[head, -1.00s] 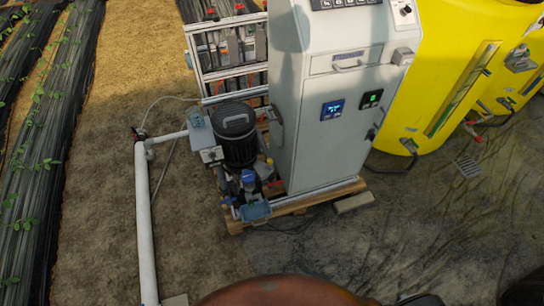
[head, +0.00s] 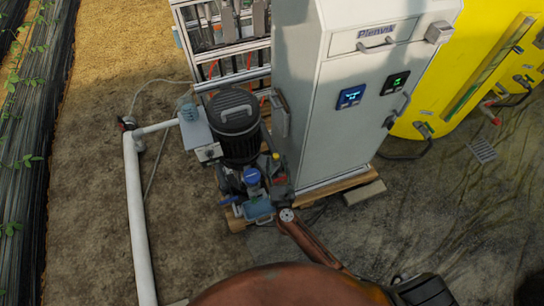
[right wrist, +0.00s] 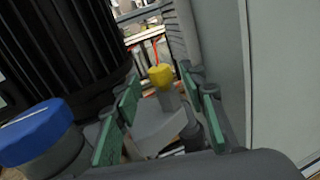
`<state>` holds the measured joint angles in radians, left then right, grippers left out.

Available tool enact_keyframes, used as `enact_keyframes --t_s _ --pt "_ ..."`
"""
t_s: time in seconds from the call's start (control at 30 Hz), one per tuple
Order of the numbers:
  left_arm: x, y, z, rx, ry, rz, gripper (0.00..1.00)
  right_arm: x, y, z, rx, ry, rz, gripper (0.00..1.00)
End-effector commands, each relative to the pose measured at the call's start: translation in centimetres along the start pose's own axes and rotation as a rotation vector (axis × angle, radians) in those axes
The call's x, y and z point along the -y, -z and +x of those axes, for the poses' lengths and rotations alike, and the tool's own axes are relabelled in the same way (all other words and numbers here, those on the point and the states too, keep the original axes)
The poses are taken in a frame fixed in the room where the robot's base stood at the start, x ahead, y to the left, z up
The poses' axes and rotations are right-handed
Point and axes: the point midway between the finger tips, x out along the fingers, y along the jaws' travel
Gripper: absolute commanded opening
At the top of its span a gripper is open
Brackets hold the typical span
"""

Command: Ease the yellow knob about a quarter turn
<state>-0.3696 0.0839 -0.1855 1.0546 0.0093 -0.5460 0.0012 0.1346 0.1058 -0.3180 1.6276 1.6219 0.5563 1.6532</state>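The yellow knob (right wrist: 161,77) stands upright on a grey stem in the right wrist view. In the head view it is a tiny yellow spot (head: 276,156) beside the black motor. My right gripper (right wrist: 160,105) is open, its green-padded fingers on either side of the knob's line. The knob shows in the gap, a little beyond the fingertips, with no visible contact. In the head view my right gripper (head: 279,172) is small and partly lost among the pump parts. My left gripper is not in view.
The black ribbed motor (head: 236,128) and a blue cap (right wrist: 38,135) stand close on the left. The grey cabinet (head: 345,130) rises close on the right. A white pipe (head: 137,210) runs along the soil at left. A yellow tank (head: 480,75) stands at right.

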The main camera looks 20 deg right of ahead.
Motion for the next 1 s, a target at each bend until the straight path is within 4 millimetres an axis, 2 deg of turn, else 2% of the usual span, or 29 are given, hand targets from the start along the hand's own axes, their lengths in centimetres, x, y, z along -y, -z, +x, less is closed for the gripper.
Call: enact_keyframes --t_s 0.2,0.57,1.0 --pt "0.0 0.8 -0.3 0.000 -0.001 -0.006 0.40 0.1 0.1 2.7 0.001 0.000 -0.002 0.39" --pt "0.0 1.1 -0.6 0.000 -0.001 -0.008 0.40 -0.1 0.1 3.3 -0.001 -0.002 -0.003 0.39" --pt "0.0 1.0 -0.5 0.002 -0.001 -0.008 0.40 -0.2 0.1 3.3 -0.001 -0.004 -0.003 0.10"
